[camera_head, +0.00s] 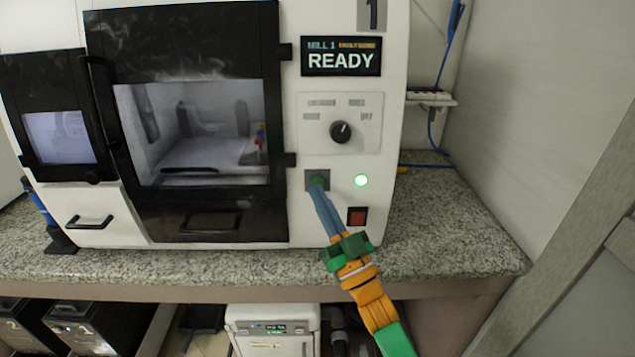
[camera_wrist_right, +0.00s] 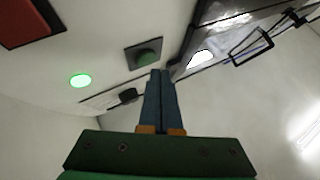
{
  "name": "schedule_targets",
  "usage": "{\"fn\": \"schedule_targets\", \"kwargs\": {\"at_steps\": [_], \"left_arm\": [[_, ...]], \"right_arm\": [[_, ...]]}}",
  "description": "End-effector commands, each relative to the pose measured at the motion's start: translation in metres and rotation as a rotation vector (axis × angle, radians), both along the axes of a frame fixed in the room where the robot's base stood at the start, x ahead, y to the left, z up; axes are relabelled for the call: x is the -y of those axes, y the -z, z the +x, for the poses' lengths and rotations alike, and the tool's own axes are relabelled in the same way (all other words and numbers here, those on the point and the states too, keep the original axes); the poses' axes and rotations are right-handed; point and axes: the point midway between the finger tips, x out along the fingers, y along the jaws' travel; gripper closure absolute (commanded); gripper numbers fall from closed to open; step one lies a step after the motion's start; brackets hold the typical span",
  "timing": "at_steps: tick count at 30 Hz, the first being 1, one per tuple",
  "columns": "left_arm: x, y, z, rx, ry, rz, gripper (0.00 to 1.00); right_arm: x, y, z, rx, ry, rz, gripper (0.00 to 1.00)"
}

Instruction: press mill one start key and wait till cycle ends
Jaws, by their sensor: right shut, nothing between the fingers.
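Mill 1 (camera_head: 220,222) is a white machine on a granite counter, with its dark-framed window door closed. Its display (camera_head: 341,57) reads READY. The green start key (camera_head: 319,181) sits in a dark square plate on the right of the front panel; it also shows in the right wrist view (camera_wrist_right: 148,58). A round green lamp (camera_head: 361,181) beside it is lit. My right gripper (camera_head: 322,192) is shut and empty, its blue fingertips right at the key. In the wrist view the tips (camera_wrist_right: 161,72) are just below the key; I cannot tell whether they touch. My left gripper is out of view.
A red key (camera_head: 357,216) lies below the lamp, close to my right fingers. A black knob (camera_head: 340,132) sits above the start key. The granite counter (camera_head: 455,225) is clear on the right, bounded by a wall. Dark boxes (camera_head: 75,325) stand under it.

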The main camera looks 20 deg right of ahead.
Motion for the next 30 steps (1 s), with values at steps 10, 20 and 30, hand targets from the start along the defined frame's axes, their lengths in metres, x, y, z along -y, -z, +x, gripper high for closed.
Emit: {"fn": "schedule_targets", "kwargs": {"at_steps": [10, 20, 30], "left_arm": [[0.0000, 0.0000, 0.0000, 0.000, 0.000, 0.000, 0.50], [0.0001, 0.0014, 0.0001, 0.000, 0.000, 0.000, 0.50], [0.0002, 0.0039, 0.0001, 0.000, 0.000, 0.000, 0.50]], "right_arm": [[0.0000, 0.0000, 0.0000, 0.000, 0.000, 0.000, 1.00], [0.0005, 0.0005, 0.0017, 0.000, 0.000, 0.000, 1.00], [0.0023, 0.0002, 0.0082, 0.000, 0.000, 0.000, 1.00]]}}
